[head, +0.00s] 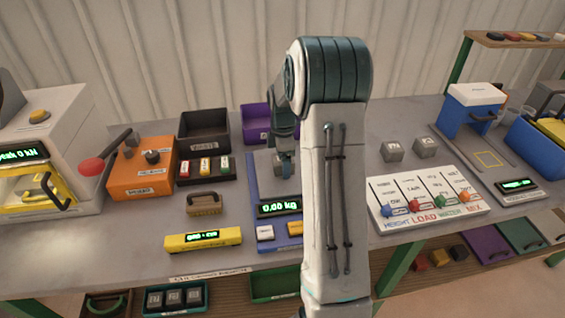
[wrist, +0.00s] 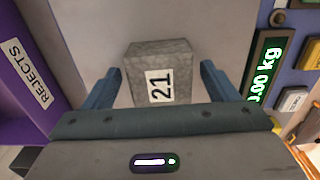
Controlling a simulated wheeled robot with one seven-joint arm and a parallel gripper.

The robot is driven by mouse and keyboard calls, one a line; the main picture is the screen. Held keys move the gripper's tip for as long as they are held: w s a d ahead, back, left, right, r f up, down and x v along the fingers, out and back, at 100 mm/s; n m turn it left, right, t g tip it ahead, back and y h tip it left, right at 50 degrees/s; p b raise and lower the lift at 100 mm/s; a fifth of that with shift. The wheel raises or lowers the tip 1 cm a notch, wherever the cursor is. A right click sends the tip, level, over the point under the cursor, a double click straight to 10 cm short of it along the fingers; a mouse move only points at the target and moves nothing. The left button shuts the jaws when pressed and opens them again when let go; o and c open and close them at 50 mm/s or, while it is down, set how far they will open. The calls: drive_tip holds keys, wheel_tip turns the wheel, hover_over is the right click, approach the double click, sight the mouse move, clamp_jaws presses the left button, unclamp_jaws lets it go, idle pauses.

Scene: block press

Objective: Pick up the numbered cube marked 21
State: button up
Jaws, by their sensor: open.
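The grey cube marked 21 (wrist: 158,62) stands on the light metal plate of the scale, seen in the wrist view with its white label facing me. My gripper (wrist: 163,88) is open, with one blue-grey finger on each side of the cube's near part and a gap visible on both sides. In the head view my gripper (head: 286,172) is over the blue scale (head: 252,185), and my arm hides part of the scale. The scale display (head: 279,208) reads 0.00 kg.
A purple rejects bin (wrist: 28,75) is left of the plate in the wrist view. Two other grey cubes (head: 392,151) (head: 426,147) stand right of my arm. A black bin (head: 204,131), a brush (head: 205,204) and a yellow gauge (head: 203,240) are on the left.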

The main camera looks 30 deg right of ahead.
drive_tip(key=shift+r, duration=0.1)
drive_tip(key=c, duration=1.4)
